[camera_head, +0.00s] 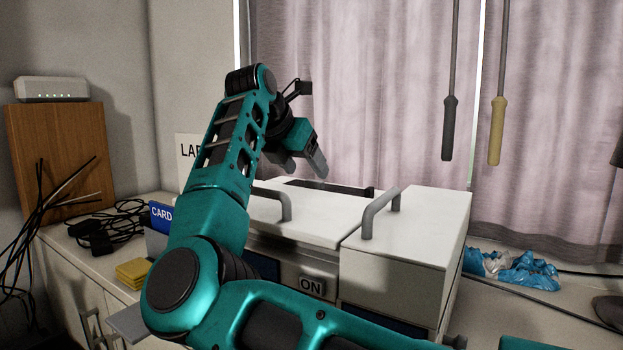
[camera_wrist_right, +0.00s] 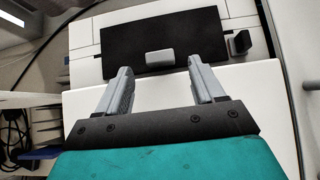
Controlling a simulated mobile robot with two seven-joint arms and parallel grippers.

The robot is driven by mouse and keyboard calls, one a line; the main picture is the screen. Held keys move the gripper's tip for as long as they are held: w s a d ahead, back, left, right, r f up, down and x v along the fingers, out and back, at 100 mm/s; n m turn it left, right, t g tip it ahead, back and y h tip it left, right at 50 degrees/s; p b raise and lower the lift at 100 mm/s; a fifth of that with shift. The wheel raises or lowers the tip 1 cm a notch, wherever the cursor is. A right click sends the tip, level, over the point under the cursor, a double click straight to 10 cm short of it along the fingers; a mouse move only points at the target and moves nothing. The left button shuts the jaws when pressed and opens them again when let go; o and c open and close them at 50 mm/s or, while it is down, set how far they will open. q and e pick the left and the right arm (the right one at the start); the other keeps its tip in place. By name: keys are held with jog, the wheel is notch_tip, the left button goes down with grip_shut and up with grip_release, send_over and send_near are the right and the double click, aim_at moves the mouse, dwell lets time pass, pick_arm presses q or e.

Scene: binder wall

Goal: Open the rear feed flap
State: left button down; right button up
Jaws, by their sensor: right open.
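The rear feed flap appears as a dark rectangular panel (camera_wrist_right: 120,40) set in the white top of the machine, with a pale grey tab (camera_wrist_right: 160,57) at its near edge. It looks flat and closed. In the head view only a dark strip of it (camera_head: 330,187) shows at the back of the white machine (camera_head: 310,215). My right gripper (camera_head: 305,168) hangs above the rear of the machine, fingers down. In the right wrist view its two fingers (camera_wrist_right: 159,68) are apart, on either side of the tab, with nothing between them. My left gripper is not in view.
Two grey handles (camera_head: 381,212) (camera_head: 287,206) stand up from the machine's lids. An ON button (camera_head: 311,286) is on its front. Blue crumpled material (camera_head: 515,270) lies to the right, cables (camera_head: 100,230) to the left. A pink curtain (camera_head: 380,90) hangs behind.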

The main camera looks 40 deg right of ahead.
aim_at(314, 181)
jog(key=shift+x, duration=2.25)
jog(key=shift+w, duration=0.1)
grip_shut()
